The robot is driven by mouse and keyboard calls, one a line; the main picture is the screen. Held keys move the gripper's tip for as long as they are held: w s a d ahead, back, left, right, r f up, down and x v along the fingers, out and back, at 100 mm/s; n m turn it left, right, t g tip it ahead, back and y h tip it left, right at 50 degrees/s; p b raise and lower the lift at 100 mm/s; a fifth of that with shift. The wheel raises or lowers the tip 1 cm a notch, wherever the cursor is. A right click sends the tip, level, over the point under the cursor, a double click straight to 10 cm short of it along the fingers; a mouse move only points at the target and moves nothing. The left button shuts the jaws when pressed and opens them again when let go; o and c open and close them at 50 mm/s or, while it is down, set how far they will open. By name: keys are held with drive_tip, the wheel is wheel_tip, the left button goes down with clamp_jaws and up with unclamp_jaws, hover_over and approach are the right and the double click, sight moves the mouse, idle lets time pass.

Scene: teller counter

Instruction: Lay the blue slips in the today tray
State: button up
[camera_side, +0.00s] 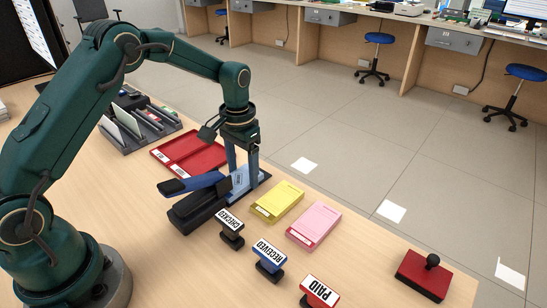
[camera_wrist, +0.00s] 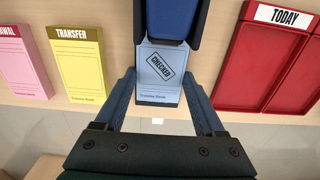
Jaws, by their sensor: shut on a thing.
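My gripper (camera_side: 243,185) has its fingers on either side of the blue slips (camera_side: 240,180) and is shut on them. In the wrist view, the blue slips (camera_wrist: 158,78) lie between the fingertips (camera_wrist: 160,92) and carry a black CHECKED mark. A dark base shows at their near edge. The far end of the slips is hidden under a blue and black device (camera_wrist: 172,18). The red tray (camera_wrist: 239,97), labelled TODAY, is right of the gripper in the wrist view. In the side view, the red tray (camera_side: 188,142) lies behind and left of the gripper.
Yellow slips (camera_side: 278,202) and pink slips (camera_side: 314,225) lie right of the gripper. CHECKED (camera_side: 231,234), RECEIVED (camera_side: 270,266) and PAID (camera_side: 320,293) stamps stand in front. A red pad (camera_side: 423,276) is at the right. A dark rack (camera_side: 140,140) stands beyond the red tray.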

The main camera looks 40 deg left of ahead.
drive_tip(key=shift+w, duration=1.6)
drive_tip(key=o, duration=1.4)
drive_tip(key=shift+r, duration=2.6)
